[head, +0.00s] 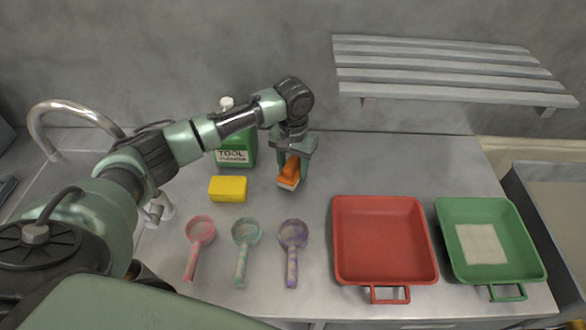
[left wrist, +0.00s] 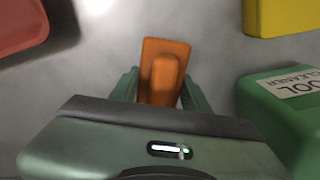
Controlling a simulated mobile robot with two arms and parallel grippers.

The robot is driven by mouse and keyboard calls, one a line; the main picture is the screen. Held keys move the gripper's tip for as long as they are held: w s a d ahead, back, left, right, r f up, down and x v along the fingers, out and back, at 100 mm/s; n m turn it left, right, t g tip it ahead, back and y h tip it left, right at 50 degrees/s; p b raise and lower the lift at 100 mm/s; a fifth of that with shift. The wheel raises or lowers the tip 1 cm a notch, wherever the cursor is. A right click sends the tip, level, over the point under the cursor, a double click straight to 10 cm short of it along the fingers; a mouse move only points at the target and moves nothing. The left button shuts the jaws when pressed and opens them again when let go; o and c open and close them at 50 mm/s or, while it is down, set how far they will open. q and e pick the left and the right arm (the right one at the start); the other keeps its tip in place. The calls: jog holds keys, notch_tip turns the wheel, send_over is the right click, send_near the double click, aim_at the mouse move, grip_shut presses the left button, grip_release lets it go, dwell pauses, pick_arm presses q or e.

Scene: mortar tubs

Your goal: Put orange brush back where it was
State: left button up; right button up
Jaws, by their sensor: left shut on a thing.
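The orange brush (head: 290,171) has an orange body with pale bristles below. My left gripper (head: 292,166) is shut on it, pointing down over the back middle of the counter. In the left wrist view the brush (left wrist: 166,72) sits between the two green fingers of the gripper (left wrist: 163,92). I cannot tell whether the bristles touch the counter. My right gripper does not show in either view.
A green tool cleaner bottle (head: 237,150) and a yellow sponge (head: 228,189) stand left of the brush. Pink (head: 200,230), teal (head: 246,232) and purple (head: 293,234) scoops lie in front. A red tray (head: 384,240) and green tray (head: 465,213) are at right. A slatted shelf (head: 450,70) hangs above.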

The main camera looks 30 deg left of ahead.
aim_at(293, 159)
pick_arm(q)
jog(key=shift+f, duration=0.65)
jog(key=o, duration=1.2)
jog(key=shift+f, duration=0.1)
jog(key=shift+r, duration=0.4)
notch_tip(293, 159, up, 12)
jog(key=shift+f+b, duration=0.25)
jog(key=shift+b, duration=0.7)
